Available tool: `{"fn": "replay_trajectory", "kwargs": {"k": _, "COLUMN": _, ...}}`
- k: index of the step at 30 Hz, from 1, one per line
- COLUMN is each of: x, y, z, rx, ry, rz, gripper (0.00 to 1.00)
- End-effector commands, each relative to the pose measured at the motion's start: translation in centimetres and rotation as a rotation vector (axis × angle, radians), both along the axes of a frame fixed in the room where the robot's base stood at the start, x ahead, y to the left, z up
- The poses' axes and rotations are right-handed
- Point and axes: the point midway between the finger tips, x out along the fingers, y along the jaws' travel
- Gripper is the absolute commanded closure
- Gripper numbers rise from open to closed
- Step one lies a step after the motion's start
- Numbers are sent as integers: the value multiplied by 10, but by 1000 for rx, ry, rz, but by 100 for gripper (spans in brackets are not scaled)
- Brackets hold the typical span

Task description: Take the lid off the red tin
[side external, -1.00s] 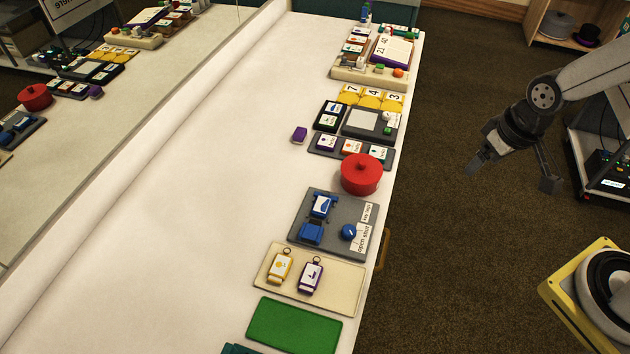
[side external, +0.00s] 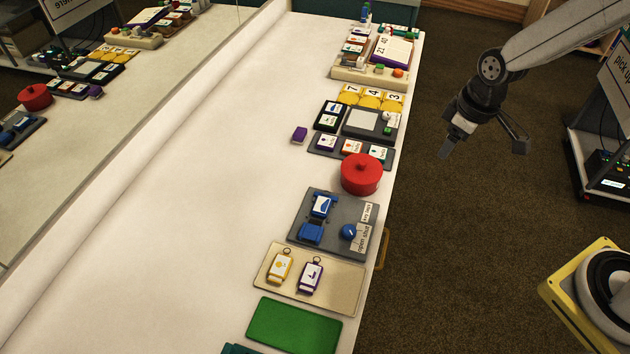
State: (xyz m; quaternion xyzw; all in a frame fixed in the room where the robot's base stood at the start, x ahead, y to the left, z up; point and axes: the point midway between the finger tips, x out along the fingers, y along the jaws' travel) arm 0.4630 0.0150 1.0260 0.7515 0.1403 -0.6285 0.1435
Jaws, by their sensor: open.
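The red tin (side external: 361,183) is round and stands upright on the white table near its right edge. Its red lid (side external: 362,167) sits on top with a small knob in the middle. My gripper (side external: 483,152) is open and empty. In the picture it is up and to the right of the tin, out past the table's edge, with its two fingers spread wide apart. It is clear of the tin and touches nothing.
Above the tin lies a dark tray (side external: 350,152) with small labelled blocks. Below it is a grey board (side external: 337,222) with blue parts. A purple block (side external: 299,134) lies to the upper left. The white table (side external: 190,190) is bare on its left side.

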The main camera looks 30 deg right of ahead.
Motion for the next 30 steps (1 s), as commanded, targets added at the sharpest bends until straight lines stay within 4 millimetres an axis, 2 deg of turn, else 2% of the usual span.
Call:
{"fn": "replay_trajectory", "kwargs": {"k": 1, "x": 12, "y": 3, "z": -4, "rx": -5, "ry": 9, "rz": 62, "gripper": 30}}
{"fn": "replay_trajectory", "kwargs": {"k": 6, "x": 49, "y": 15, "z": -16, "rx": -17, "ry": 33, "rz": 294, "gripper": 30}}
{"fn": "replay_trajectory", "kwargs": {"k": 18, "x": 123, "y": 47, "z": -58, "rx": -13, "ry": 58, "rz": 841, "gripper": 30}}
{"fn": "replay_trajectory", "kwargs": {"k": 24, "x": 146, "y": 62, "z": -79, "rx": 0, "ry": 53, "rz": 1062, "gripper": 30}}
{"fn": "replay_trajectory", "kwargs": {"k": 30, "x": 155, "y": 68, "z": -88, "rx": 6, "ry": 48, "rz": 1162, "gripper": 30}}
